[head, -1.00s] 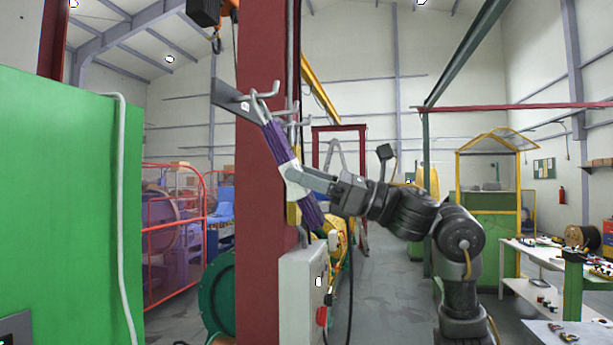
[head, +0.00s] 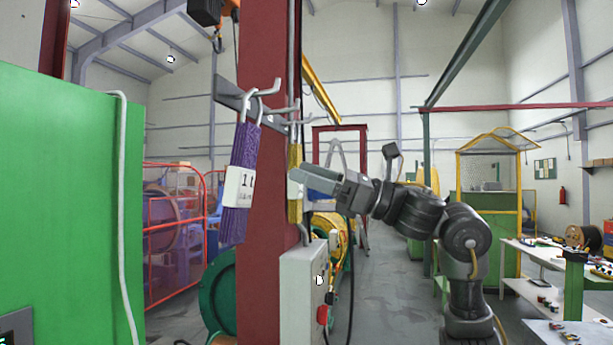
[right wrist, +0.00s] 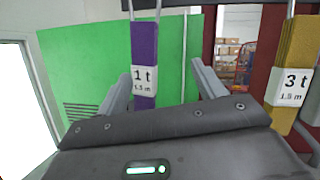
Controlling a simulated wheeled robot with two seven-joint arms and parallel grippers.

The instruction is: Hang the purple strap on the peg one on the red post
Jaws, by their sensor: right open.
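The purple strap (head: 239,172) hangs by its metal eye from a hook of the peg rack (head: 228,93) on the red post (head: 266,200). It hangs nearly straight down, with a white label reading 1 t in the right wrist view (right wrist: 144,60). My right gripper (head: 296,176) is open and empty to the right of the strap, apart from it in the head view. In the right wrist view the strap shows between the two spread fingers. My left gripper is not in view.
A yellow strap (head: 294,190) hangs on the post's right side; its 3 t label (right wrist: 291,84) shows in the wrist view. A grey control box (head: 303,285) is below. A green cabinet (head: 60,200) stands at left.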

